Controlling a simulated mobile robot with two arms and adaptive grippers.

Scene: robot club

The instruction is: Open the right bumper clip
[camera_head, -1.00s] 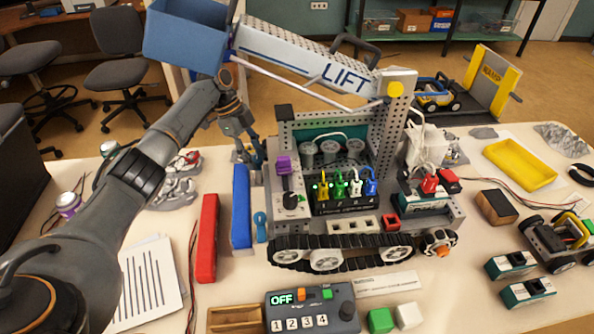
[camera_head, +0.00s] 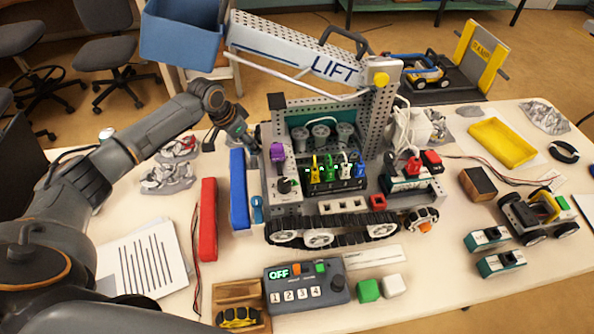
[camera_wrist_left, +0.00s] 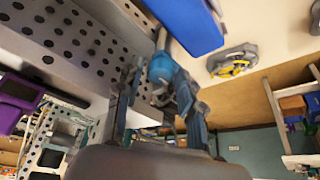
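The blue bumper (camera_head: 239,190) stands along the left end of the tracked vehicle (camera_head: 330,205); it also shows in the left wrist view (camera_wrist_left: 187,22). A light-blue clip (camera_head: 257,211) is upright beside the bumper's near end. A second blue clip (camera_wrist_left: 161,68) shows in the left wrist view by the bumper's other end; the head view hides most of it. My left gripper (camera_head: 252,147) is at that far end, pointing down. In the left wrist view its fingers (camera_wrist_left: 158,85) are apart, one on each side of the second clip. Contact is unclear. My right gripper is out of view.
A purple-topped lever (camera_head: 278,153) stands on the vehicle close to my left gripper. The LIFT boom (camera_head: 300,55) with a blue bucket (camera_head: 182,35) extends above. A red bar (camera_head: 207,220) lies left of the bumper. A control box (camera_head: 308,287) stands in front.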

